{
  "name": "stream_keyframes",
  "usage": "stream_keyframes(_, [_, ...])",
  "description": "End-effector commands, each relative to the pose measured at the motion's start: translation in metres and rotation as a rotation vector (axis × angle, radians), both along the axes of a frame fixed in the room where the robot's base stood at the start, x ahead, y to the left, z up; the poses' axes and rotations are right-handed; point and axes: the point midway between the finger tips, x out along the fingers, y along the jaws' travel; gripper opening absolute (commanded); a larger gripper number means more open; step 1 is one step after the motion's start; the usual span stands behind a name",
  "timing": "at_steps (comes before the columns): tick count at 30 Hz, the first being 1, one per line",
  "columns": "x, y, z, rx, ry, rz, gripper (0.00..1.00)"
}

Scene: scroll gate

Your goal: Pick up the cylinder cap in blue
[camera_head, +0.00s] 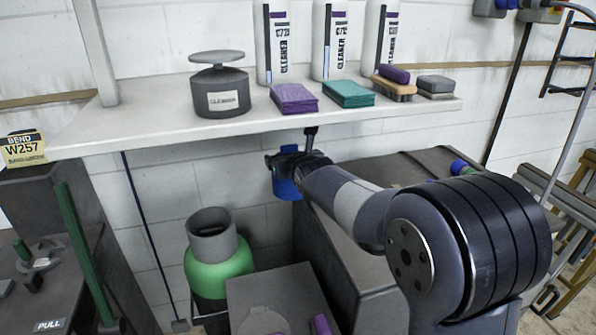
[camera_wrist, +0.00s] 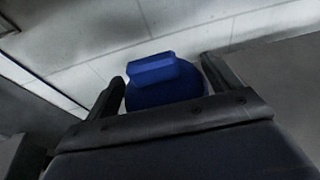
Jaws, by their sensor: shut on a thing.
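The blue cylinder cap (camera_wrist: 160,87) sits between the two fingers of my gripper (camera_wrist: 168,88) in the wrist view. It is a rounded blue piece with a raised block on top. In the head view my gripper (camera_head: 290,163) is shut on the blue cap (camera_head: 286,187), which hangs in the air just below the shelf's front edge. The cap's lower side is partly hidden by the gripper in the wrist view.
Below stand a green cylinder with a grey collar (camera_head: 218,262) and grey boxes (camera_head: 285,290). A block wall is behind.

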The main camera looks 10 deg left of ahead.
Motion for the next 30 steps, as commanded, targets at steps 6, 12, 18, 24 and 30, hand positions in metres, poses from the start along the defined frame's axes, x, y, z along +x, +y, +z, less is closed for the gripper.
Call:
stream_keyframes(6, [-0.004,0.010,-0.006,0.002,-0.007,0.005,0.58])
stream_keyframes(12, [-0.009,0.017,-0.006,0.003,-0.008,0.005,0.58])
stream_keyframes(18, [-0.016,0.021,-0.004,0.003,-0.006,0.003,0.58])
stream_keyframes(24, [-0.026,0.033,0.002,0.000,-0.003,0.004,0.58])
stream_keyframes(30, [-0.032,0.040,0.002,0.002,-0.003,0.002,0.58])
